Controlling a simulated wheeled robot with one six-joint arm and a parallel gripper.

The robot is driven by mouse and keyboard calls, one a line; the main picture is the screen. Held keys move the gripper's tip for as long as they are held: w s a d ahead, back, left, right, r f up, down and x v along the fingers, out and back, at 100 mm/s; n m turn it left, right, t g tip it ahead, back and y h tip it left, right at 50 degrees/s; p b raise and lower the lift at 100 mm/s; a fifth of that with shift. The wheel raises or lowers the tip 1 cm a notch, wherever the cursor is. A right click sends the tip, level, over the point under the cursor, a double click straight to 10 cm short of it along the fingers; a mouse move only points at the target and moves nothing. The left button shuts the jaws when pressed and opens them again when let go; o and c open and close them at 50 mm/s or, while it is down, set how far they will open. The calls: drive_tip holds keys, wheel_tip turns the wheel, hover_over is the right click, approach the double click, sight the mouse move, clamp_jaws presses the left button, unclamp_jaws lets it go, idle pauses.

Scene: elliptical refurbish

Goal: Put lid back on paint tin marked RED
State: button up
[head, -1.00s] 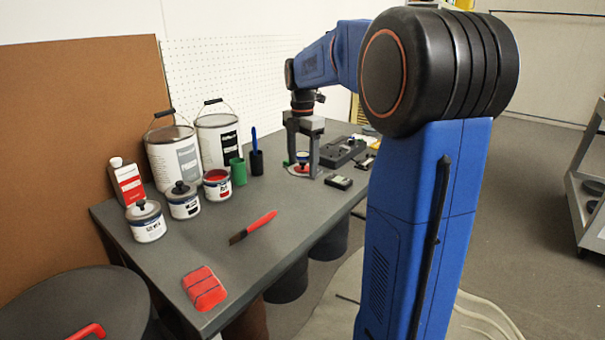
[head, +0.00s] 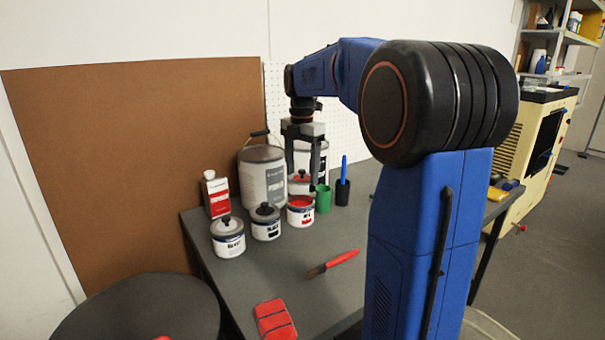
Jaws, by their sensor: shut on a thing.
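The open paint tin with red paint showing (head: 300,212) stands on the grey table at the right end of a row of small tins. Its label is too small to read. My gripper (head: 302,180) is above this tin, pointing down, and is shut on a small round lid with red on it (head: 301,180). The lid appears to hang just above the tin's rim, apart from it. The fingers partly hide the lid, so its exact tilt and alignment cannot be told.
Two lidded small tins (head: 266,226) (head: 229,242) stand left of the open tin. Large cans (head: 264,180) stand behind. A green cup (head: 322,199) and a dark cup with a blue tool (head: 342,191) are close on the right. A red-handled brush (head: 340,259) lies in front.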

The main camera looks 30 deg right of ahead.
drive_tip(key=shift+w+a, duration=0.15)
drive_tip(key=shift+a, duration=0.05)
drive_tip(key=shift+f, duration=3.15)
drive_tip(key=shift+f, duration=0.15)
drive_tip(key=o, duration=1.4)
drive_tip(key=shift+r, duration=3.5)
